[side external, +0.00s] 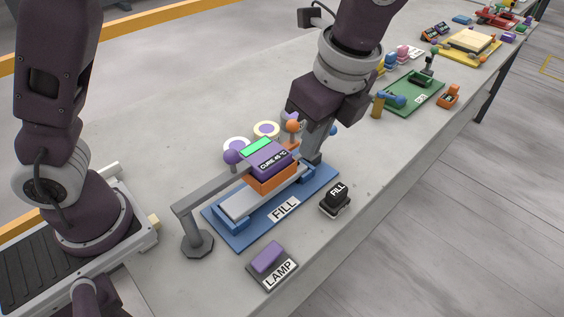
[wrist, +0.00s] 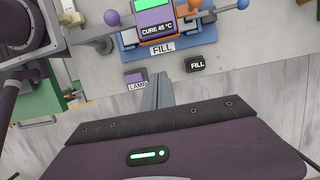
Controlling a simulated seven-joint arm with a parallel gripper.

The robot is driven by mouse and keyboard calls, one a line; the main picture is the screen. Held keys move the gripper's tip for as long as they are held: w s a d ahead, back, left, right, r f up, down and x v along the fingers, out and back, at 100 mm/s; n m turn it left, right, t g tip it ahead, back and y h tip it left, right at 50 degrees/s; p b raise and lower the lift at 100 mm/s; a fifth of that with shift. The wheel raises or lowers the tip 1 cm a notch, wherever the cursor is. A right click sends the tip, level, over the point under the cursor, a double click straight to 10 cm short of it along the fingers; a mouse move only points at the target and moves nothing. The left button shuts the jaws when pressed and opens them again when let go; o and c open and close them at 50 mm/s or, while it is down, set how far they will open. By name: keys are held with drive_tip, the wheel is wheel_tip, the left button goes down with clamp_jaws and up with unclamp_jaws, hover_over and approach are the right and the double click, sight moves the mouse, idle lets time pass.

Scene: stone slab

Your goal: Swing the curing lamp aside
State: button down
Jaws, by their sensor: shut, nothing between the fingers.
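The curing lamp has a purple and orange head (side external: 268,160) marked "CURE 45 °C" with a green panel. A grey arm (side external: 215,190) joins it to a post (side external: 197,243) at front left. The head is over a grey strip on the blue FILL base (side external: 240,238). A purple ball (side external: 232,157) and an orange ball (side external: 292,126) flank the head. The wrist view also shows the lamp head (wrist: 155,22) at the top. My gripper (side external: 313,158) is shut and empty, pointing down beyond the head's right end; whether it touches anything is unclear.
A purple LAMP switch (side external: 267,257) and a black FILL button (side external: 336,197) sit near the table's front edge. White rings (side external: 266,130) lie behind the lamp. A green tray (side external: 412,100) and other stations stand farther right. The slab (side external: 170,95) behind the lamp is clear.

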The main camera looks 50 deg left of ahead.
drive_tip(key=a+f, duration=0.2)
drive_tip(key=f, duration=0.1)
drive_tip(key=a+f, duration=0.2)
drive_tip(key=f, duration=0.1)
drive_tip(key=a+f, duration=0.2)
drive_tip(key=f, duration=0.1)
drive_tip(key=shift+a+f, duration=0.25)
drive_tip(key=shift+f, duration=0.1)
drive_tip(key=shift+a, duration=0.1)
